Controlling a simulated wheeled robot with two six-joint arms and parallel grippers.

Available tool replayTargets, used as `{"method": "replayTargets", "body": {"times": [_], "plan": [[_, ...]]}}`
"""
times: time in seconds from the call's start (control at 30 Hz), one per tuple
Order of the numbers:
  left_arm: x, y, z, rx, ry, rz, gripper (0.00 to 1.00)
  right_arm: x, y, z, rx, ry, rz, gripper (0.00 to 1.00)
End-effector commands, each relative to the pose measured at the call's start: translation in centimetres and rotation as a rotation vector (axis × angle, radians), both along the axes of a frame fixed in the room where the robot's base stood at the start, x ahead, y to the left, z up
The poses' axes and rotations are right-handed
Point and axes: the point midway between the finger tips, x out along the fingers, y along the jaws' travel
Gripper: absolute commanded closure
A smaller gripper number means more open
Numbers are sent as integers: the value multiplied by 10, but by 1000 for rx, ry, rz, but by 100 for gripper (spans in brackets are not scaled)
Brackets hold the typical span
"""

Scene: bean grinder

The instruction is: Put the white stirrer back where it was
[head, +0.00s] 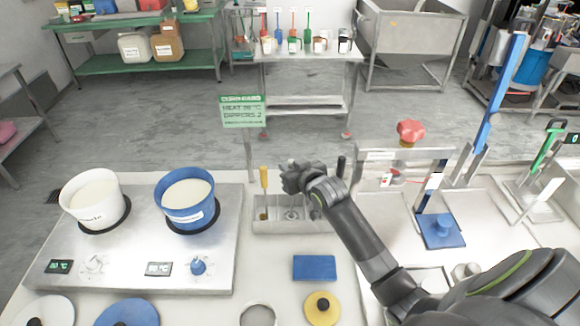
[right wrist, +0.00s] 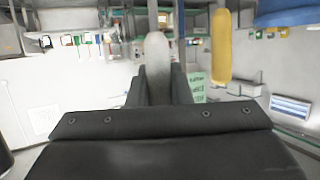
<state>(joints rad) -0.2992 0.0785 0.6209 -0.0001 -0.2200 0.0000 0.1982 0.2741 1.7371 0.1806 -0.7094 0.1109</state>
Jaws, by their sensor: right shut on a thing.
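My right gripper (head: 296,178) is over the middle of a metal rack (head: 320,227) with compartments. In the right wrist view its fingers (right wrist: 160,88) are shut on the pale handle of the white stirrer (right wrist: 157,58). In the head view the gripper hides most of this stirrer, and I cannot tell how deep its lower end is in the middle compartment. A yellow-handled stirrer (head: 264,178) stands upright in the rack's left compartment; its handle also shows in the right wrist view (right wrist: 221,45). A dark handle (head: 341,166) shows at the rack's right end. My left gripper is out of view.
A hot plate (head: 140,262) with a white pot (head: 92,213) and a blue pot (head: 186,216) stands left of the rack. A green sign (head: 243,112) rises behind it. A blue block (head: 314,267) and yellow lid (head: 322,308) lie in front. A metal frame stands to the right.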

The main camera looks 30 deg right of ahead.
Motion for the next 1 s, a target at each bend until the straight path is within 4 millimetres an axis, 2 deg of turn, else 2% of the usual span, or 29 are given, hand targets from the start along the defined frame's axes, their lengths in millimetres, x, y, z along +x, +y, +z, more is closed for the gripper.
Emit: {"method": "replayTargets", "body": {"times": [0.3,0.33,0.5,0.83,1.0], "plan": [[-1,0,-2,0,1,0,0,0,0,-3,0,-1,0,100],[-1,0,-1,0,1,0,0,0,0,-3,0,0,0,79],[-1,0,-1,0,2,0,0,0,0,-2,0,0,0,60],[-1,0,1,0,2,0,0,0,0,2,-1,-1,0,60],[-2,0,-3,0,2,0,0,-15,-1,5,-1,0,-1,60]]}}
